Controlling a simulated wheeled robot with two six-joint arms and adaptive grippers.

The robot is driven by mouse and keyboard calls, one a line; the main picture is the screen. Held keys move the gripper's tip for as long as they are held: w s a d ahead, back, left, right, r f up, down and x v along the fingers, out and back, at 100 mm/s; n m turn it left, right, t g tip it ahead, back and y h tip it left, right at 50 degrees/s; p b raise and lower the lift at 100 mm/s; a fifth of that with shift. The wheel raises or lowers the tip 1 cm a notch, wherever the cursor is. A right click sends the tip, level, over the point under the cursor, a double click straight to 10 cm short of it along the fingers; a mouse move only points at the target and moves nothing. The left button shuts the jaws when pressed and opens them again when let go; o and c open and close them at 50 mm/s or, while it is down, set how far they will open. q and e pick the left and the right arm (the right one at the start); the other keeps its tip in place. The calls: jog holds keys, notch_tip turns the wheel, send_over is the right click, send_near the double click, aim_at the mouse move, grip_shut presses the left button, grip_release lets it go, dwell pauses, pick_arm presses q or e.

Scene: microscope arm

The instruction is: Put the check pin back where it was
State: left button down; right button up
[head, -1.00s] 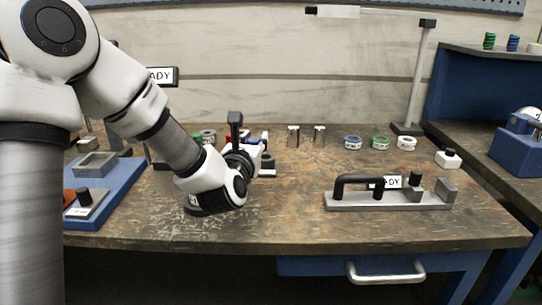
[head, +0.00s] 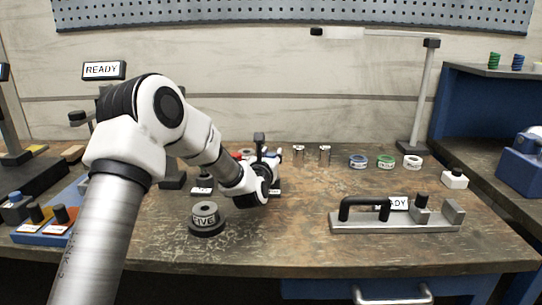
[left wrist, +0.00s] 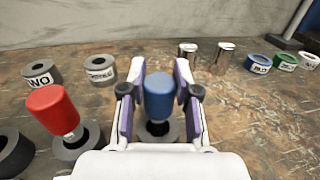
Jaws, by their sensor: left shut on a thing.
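My left gripper (left wrist: 159,95) is shut on a pin with a blue cap (left wrist: 159,97). Its fingers sit on either side of the cap. The pin looks upright over a dark grey ring holder (left wrist: 176,137); I cannot tell how far its shaft is in the hole. A pin with a red cap (left wrist: 53,109) leans at another ring holder (left wrist: 83,152), just left of the gripper. In the head view the left gripper (head: 268,166) is small and partly hidden by its own wrist. My right gripper is not in view.
A grey ring marked FIVE (head: 205,214) stands at the front, near the arm. Ring TWO (left wrist: 41,76) stands behind the red pin. Two metal cylinders (head: 311,153) and coloured rings (head: 386,161) stand at the back. A grey fixture with a black handle (head: 394,219) lies right.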

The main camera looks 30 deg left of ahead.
pick_arm(q)
jog(key=shift+s, duration=0.1)
jog(key=c, duration=0.8)
grip_release()
jog(key=shift+c, duration=0.2)
jog(key=shift+r, duration=0.15)
jog(key=shift+s+d, duration=0.2)
jog(key=shift+s, duration=0.05)
jog(key=v, duration=1.1)
jog(key=shift+s+b, duration=0.2)
jog(key=shift+b, duration=0.1)
